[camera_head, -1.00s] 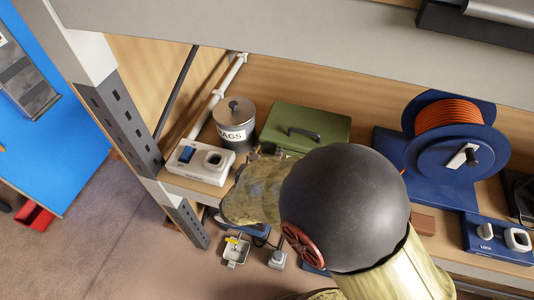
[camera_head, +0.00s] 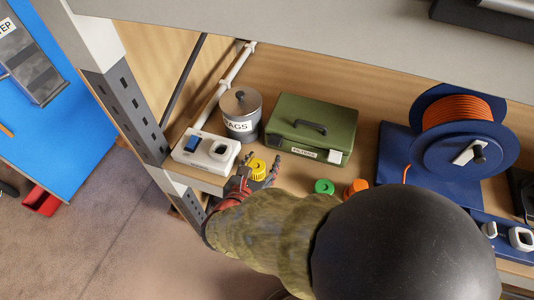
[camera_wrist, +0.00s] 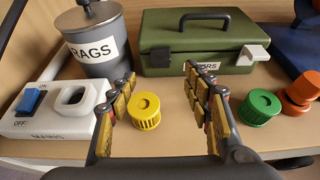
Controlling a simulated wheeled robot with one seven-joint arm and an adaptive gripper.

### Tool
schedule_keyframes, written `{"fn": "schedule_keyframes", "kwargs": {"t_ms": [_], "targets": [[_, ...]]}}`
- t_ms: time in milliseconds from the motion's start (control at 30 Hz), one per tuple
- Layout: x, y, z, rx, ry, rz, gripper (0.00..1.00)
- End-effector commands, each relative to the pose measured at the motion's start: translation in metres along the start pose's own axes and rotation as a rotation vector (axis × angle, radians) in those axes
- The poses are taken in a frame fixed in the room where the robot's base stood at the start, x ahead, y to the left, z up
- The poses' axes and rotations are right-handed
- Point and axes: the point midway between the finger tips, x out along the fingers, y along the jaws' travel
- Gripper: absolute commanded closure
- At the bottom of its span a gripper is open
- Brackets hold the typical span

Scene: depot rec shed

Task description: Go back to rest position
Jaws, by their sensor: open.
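My gripper (camera_head: 260,174) is open over the front of the wooden shelf, left of the middle. In the wrist view its two padded fingers (camera_wrist: 163,88) stand wide apart. A yellow ribbed cap (camera_wrist: 145,111) shows between them, standing on the shelf board a little beyond, with no finger seen closed on it. The yellow cap also shows in the head view (camera_head: 257,167), partly beside the fingers. My arm covers the lower right of the head view and hides the shelf edge there.
A white switch box (camera_head: 206,151) is left of my gripper; a grey RAGS tin (camera_head: 240,112) and green case (camera_head: 312,128) are behind. A green cap (camera_head: 324,186) and orange caps (camera_head: 355,187) are to the right. A blue cable reel (camera_head: 455,150) stands farther right. A grey post (camera_head: 125,115) bounds the left.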

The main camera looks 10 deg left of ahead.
Motion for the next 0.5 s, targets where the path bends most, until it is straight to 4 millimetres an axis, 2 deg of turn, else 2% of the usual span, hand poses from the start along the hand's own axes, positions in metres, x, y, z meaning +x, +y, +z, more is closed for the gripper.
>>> {"fn": "schedule_keyframes", "kwargs": {"t_ms": [200,500], "targets": [[-0.0136,-0.0002,-0.0008,-0.002,0.001,0.001,0.50],[-0.0139,-0.0006,-0.0008,-0.001,0.001,-0.001,0.50]]}}
